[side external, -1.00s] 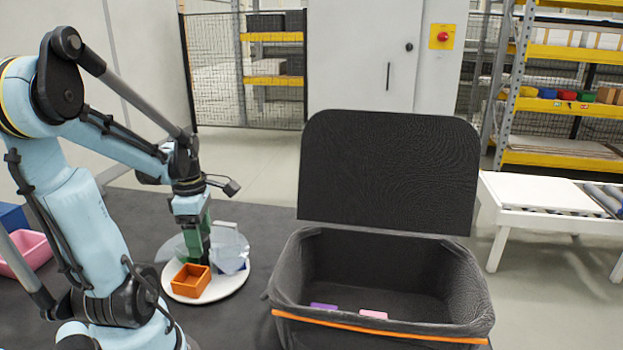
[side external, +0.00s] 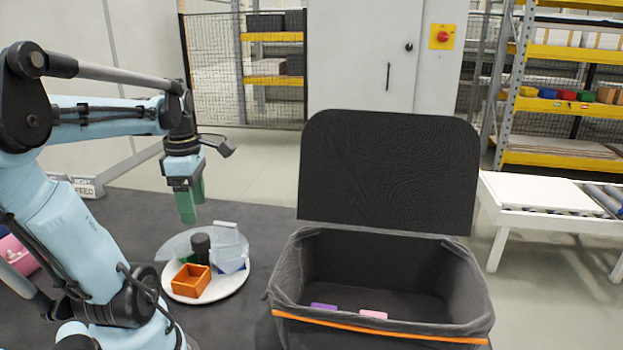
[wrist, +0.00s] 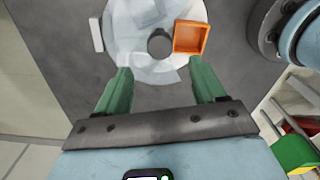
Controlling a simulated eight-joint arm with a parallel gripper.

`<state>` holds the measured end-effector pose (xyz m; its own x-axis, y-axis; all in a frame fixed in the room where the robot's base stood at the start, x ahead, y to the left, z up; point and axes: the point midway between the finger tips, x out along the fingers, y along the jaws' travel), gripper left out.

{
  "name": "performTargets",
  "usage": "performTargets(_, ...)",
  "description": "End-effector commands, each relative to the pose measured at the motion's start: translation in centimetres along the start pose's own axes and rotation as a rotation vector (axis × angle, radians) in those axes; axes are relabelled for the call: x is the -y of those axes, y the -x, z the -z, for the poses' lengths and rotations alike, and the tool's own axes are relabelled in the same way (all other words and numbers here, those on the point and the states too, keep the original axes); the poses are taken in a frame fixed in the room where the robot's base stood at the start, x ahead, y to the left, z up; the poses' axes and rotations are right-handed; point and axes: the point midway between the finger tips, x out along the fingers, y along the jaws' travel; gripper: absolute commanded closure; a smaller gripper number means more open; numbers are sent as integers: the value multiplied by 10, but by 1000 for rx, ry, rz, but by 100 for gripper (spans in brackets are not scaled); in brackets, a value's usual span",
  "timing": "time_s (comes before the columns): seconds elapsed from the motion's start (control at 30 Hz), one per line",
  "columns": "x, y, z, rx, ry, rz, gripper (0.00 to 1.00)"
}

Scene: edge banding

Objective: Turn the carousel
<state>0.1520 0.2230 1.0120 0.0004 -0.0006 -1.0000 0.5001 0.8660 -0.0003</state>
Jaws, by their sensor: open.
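The carousel (side external: 236,289) is a round white turntable on the dark table, with a dark cylindrical knob (side external: 201,247) standing at its middle. An orange open box (side external: 191,281) sits on the carousel's near side, and clear and pale panels (side external: 229,258) stand on it around the knob. In the wrist view the knob (wrist: 160,43) and the orange box (wrist: 191,37) lie beyond the fingertips. My gripper (side external: 190,212), with green fingers, is open and empty above the carousel, apart from the knob. The fingers also show spread in the wrist view (wrist: 163,78).
A large black lined bin (side external: 380,336) with an orange band and raised back panel stands right of the carousel, holding a purple piece (side external: 323,307) and a pink piece (side external: 373,314). A pink tray (side external: 18,254) is at far left. The dark table behind the carousel is clear.

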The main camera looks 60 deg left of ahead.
Motion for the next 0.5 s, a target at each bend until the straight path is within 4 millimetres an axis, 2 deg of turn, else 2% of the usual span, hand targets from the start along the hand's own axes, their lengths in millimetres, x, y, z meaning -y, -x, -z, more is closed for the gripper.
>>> performTargets(0.2,0,28,0,0,0,0,31)
performTargets(0.5,0,41,0,0,0,0,31)
